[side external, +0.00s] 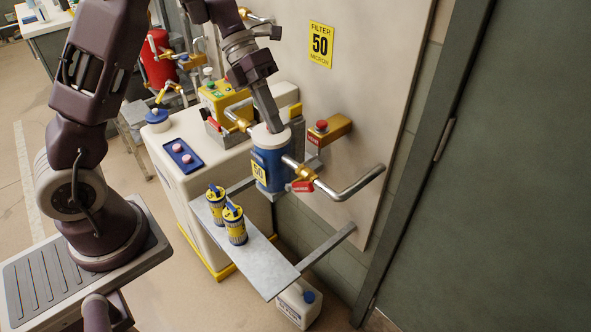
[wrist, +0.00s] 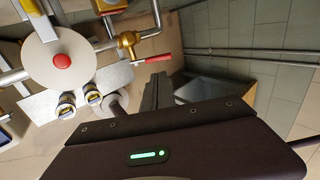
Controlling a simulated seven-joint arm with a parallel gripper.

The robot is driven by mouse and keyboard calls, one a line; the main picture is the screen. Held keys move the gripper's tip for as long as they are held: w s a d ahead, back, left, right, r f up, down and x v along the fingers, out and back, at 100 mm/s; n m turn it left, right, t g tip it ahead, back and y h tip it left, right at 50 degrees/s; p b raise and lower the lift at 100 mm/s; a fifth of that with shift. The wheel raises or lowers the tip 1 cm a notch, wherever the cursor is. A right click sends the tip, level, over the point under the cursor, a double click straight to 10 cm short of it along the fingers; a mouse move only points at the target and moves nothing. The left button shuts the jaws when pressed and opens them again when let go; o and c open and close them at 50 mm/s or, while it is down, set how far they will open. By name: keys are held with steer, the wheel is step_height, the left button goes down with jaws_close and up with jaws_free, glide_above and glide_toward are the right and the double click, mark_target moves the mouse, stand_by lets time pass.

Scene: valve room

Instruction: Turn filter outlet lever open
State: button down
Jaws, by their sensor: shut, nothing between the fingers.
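The filter housing (side external: 268,170) is a blue cylinder with a pale lid and a yellow 50 label. In the wrist view its round lid (wrist: 45,75) carries a red knob. A brass outlet valve (side external: 305,173) sits on the pipe to its right, with a red lever (side external: 301,187). The wrist view shows the valve (wrist: 127,40) and the lever (wrist: 155,58) sticking out to the right. My gripper (side external: 274,128) is shut and empty, overlapping the lid in the side view. In the wrist view its fingertips (wrist: 158,76) appear just below the lever; contact is not clear.
A bent outlet pipe (side external: 358,187) runs to the wall panel.

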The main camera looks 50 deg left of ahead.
mark_target(304, 183)
steer(key=x, duration=1.1)
steer(key=shift+d+f, duration=0.15)
steer(key=shift+f, duration=0.1)
steer(key=shift+d+y, duration=0.25)
steer(key=shift+y, duration=0.15)
steer(key=shift+d+f+y, duration=0.3)
steer(key=shift+d+y, duration=0.3)
steer(key=shift+y, duration=0.2)
steer(key=shift+d+f+y, duration=0.45)
steer(key=shift+d+y, duration=0.1)
steer(key=shift+y, duration=0.55)
steer(key=shift+d+f+y, duration=0.35)
steer(key=shift+f+y, duration=0.15)
steer(key=shift+y, duration=0.3)
steer(key=shift+d+f, duration=0.2)
steer(key=shift+f, duration=0.1)
